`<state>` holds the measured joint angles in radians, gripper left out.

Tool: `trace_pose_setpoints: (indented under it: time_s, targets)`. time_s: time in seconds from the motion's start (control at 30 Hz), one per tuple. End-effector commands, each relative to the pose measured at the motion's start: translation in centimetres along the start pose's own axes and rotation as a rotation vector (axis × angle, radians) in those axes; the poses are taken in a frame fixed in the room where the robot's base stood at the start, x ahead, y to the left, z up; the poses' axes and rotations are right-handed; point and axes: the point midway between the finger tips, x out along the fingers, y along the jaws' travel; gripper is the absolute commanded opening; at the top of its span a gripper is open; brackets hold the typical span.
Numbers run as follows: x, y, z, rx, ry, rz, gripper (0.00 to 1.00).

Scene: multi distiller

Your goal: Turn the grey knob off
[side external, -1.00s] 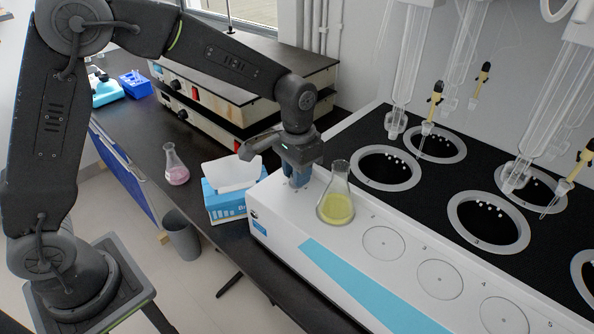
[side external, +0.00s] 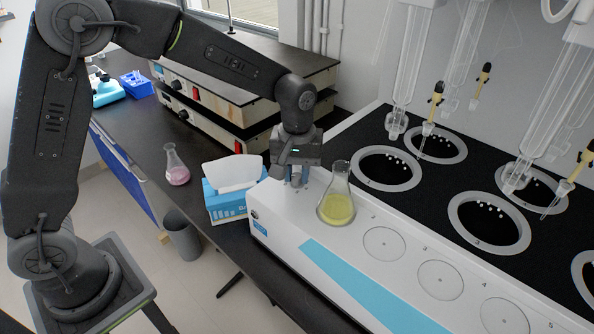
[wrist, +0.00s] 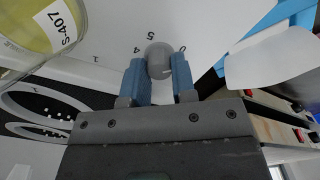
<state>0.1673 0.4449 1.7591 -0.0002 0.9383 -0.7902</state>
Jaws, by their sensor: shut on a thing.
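The grey knob (wrist: 159,60) stands on the white top of the distiller (side external: 340,263), with printed numbers around it in the wrist view. My gripper (wrist: 160,72) has its blue fingers on either side of the knob and is shut on it. In the side view my gripper (side external: 296,176) points down at the left end of the distiller top. The knob is hidden there behind the fingers. A light line shows on the knob's face, but its exact setting is hard to tell.
A flask of yellow liquid (side external: 337,208) stands close to the right of my gripper. A tissue box (side external: 226,205) is to the left, and a flask of pink liquid (side external: 176,172) stands farther left. Black ringed wells (side external: 388,168) with hanging glassware are behind.

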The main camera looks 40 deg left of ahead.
Motion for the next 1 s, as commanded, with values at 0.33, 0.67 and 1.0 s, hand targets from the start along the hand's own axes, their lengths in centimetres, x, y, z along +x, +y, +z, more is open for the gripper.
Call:
trace_pose_setpoints:
  time_s: [0.33,0.67,1.0]
  targets:
    - [-0.14,0.04,-0.06,-0.066,0.003,0.003,0.01]
    - [-0.15,0.04,-0.06,-0.069,0.003,0.003,0.01]
    - [-0.06,0.01,-0.03,-0.067,0.001,0.001,0.50]
